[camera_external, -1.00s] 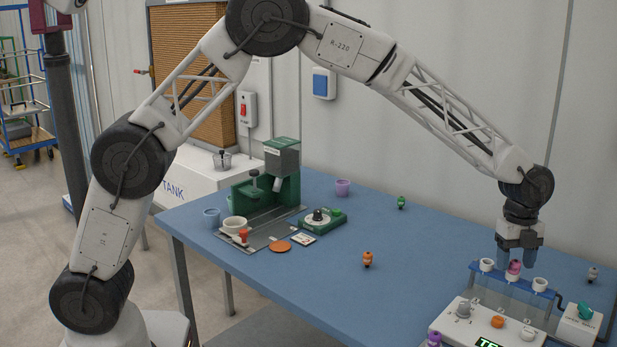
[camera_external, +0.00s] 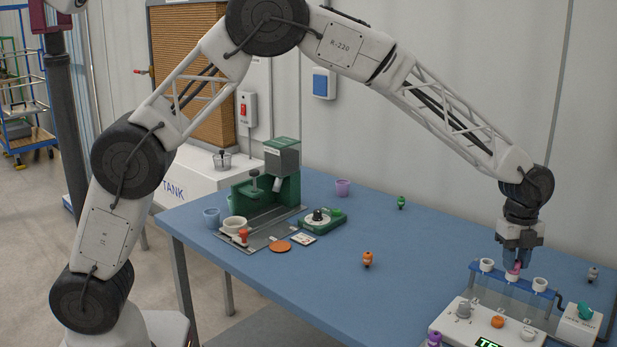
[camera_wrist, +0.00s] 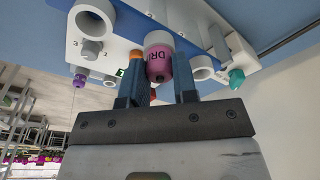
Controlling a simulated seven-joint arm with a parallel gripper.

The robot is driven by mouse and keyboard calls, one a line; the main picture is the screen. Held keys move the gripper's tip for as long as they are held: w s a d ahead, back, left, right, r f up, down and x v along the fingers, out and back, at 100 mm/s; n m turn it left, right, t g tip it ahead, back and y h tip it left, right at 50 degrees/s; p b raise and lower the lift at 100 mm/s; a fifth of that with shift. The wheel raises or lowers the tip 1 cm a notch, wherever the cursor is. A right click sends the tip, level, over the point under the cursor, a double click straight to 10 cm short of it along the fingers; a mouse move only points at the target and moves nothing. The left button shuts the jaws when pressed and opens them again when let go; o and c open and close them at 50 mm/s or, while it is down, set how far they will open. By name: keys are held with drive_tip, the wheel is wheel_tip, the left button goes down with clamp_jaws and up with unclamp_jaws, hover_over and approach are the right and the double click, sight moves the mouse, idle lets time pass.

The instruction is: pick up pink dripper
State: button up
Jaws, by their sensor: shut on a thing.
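The pink dripper (camera_wrist: 159,65) sits between my two fingers in the wrist view, with dark letters on its side. It stands in the middle white cup of the blue rack, and it also shows in the external view (camera_external: 513,268), partly covered by my fingers. My gripper (camera_external: 518,262) points straight down over the rack at the right of the table. In the wrist view my gripper (camera_wrist: 163,80) is shut on the pink dripper, one finger on each side.
Empty white cups (camera_external: 487,265) (camera_external: 540,284) flank the dripper on the rack. A white control box (camera_external: 480,325) with knobs stands in front. Green (camera_external: 401,202), orange (camera_external: 367,259) and grey (camera_external: 592,274) drippers stand apart on the blue table (camera_external: 330,290). The middle of the table is mostly clear.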

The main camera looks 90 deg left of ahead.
drive_tip(key=shift+r, duration=0.1)
drive_tip(key=shift+r, duration=1.35)
drive_tip(key=shift+s+r, duration=0.15)
drive_tip(key=shift+r, duration=0.2)
drive_tip(key=s+r, duration=0.1)
drive_tip(key=s, duration=1.4)
drive_tip(key=shift+s+d+r, duration=0.15)
drive_tip(key=shift+s, duration=0.2)
